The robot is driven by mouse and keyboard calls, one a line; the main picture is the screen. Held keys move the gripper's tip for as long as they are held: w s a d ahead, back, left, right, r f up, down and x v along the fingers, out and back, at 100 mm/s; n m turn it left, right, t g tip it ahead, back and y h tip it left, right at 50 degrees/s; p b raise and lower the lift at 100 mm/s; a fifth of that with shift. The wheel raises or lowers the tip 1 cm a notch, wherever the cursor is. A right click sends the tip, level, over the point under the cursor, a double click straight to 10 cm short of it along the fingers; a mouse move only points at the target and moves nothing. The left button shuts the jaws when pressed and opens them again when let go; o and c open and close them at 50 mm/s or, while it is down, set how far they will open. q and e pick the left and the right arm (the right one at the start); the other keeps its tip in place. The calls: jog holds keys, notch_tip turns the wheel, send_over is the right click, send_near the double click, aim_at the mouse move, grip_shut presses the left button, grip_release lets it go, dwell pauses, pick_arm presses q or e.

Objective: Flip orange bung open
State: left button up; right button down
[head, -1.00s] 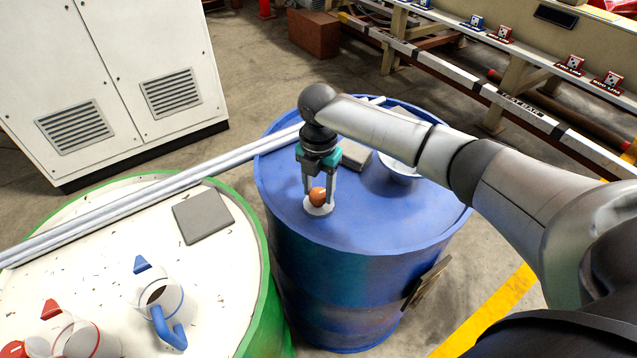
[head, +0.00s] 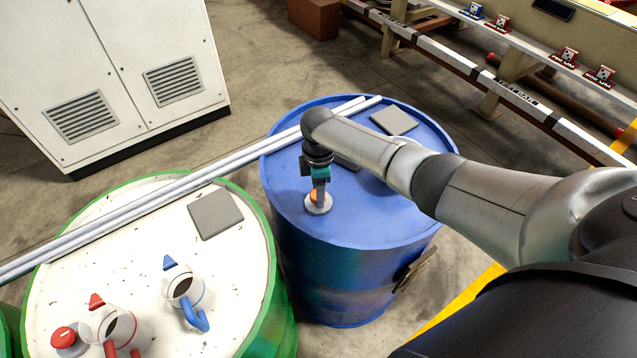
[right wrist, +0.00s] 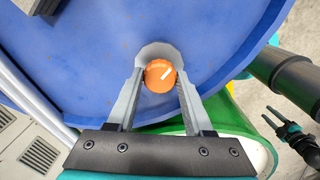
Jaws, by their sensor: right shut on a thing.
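The orange bung (head: 315,196) sits on a pale round ring (head: 319,207) on top of the blue drum (head: 290,218). In the right wrist view the bung (right wrist: 160,76) shows as an orange round cap with a white line on it, between the two fingers. My right gripper (head: 319,200) points down over the drum top and is shut on the bung; the gripper (right wrist: 160,80) has one finger against each side of it in the wrist view. The head view shows the bung partly hidden by the fingers.
A green drum with a white top (head: 110,235) stands left, bearing a grey pad (head: 215,213), jugs (head: 183,290) and a red-capped item (head: 64,337). Pale rods (head: 190,180) lie across both drums. Another grey pad (head: 394,121) lies on the blue drum's far side.

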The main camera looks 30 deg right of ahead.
jog(key=m+p, duration=0.2)
jog(key=m, duration=0.1)
jog(key=shift+r+m, duration=0.1)
jog(key=shift+m, duration=0.3)
jog(key=m+p, duration=0.1)
jog(key=m, duration=0.1)
jog(key=shift+m, duration=0.4)
jog(key=m+p, duration=0.1)
jog(key=m, duration=0.4)
jog(key=shift+p, duration=0.35)
jog(key=shift+m, duration=0.4)
jog(key=shift+c, duration=1.4)
grip_release()
